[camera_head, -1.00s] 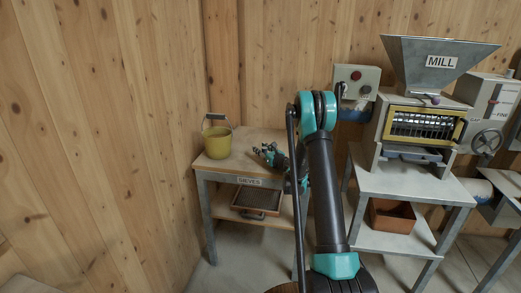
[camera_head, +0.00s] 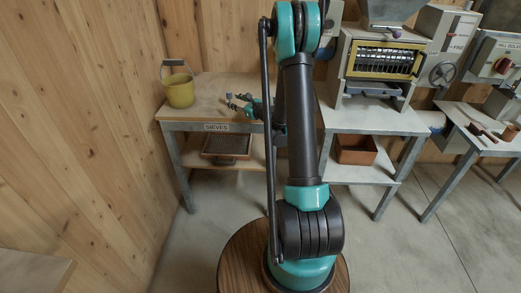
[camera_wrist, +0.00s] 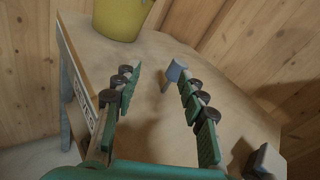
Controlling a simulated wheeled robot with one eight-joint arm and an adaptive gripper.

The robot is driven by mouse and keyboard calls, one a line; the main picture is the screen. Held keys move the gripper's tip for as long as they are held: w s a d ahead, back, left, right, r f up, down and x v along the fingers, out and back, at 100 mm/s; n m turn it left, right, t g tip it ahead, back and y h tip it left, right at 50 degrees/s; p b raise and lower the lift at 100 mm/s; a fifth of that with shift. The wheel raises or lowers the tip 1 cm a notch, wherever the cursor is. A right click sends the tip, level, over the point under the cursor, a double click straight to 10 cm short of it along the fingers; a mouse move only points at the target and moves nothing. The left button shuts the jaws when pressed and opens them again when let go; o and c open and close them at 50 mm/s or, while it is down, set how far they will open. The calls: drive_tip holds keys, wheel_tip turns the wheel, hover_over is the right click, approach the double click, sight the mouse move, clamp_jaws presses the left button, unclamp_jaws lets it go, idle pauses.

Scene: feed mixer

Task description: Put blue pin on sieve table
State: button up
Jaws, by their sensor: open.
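The sieve table (camera_head: 207,87), a wooden-topped table labelled SIEVES, stands at the left in the head view; its top also shows in the wrist view (camera_wrist: 150,135). My gripper (camera_head: 231,102) is low over this tabletop. In the wrist view my gripper (camera_wrist: 158,75) is open, with its two green fingers spread. A small blue-grey pin (camera_wrist: 174,70) with a pale shaft is on the tabletop by the right fingertip, apart from the left one. I cannot tell whether the right finger touches it. The pin is too small to make out in the head view.
A yellow bucket (camera_head: 180,91) stands at the table's left end, beyond my fingertips. A framed sieve (camera_head: 227,146) lies on the lower shelf. To the right are the mill (camera_head: 380,62) and a brown box (camera_head: 355,149). A wooden wall closes off the left.

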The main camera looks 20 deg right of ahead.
drive_tip(key=s+a+r+n+g+h, duration=0.1)
drive_tip(key=s+a+n+g, duration=0.2)
drive_tip(key=s+n, duration=0.6)
drive_tip(key=s+a+n+g+h, duration=0.15)
drive_tip(key=s+n+g, duration=0.25)
drive_tip(key=s+n, duration=0.55)
drive_tip(key=s+d+f+n+g+h, duration=0.1)
drive_tip(key=s+d+n+h, duration=0.1)
drive_tip(key=s, duration=0.6)
drive_tip(key=s+d+f+n+g+h, duration=0.1)
drive_tip(key=s+d+f+n+h, duration=0.1)
drive_tip(key=s, duration=0.6)
drive_tip(key=s+d+f+n+g+h, duration=0.1)
drive_tip(key=s+d+n, duration=0.3)
drive_tip(key=s, duration=0.4)
drive_tip(key=shift+s+f+n+g+h, duration=0.35)
drive_tip(key=shift+f+h, duration=0.1)
drive_tip(key=shift+f, duration=0.15)
drive_tip(key=shift+d, duration=0.15)
drive_tip(key=shift+c, duration=1)
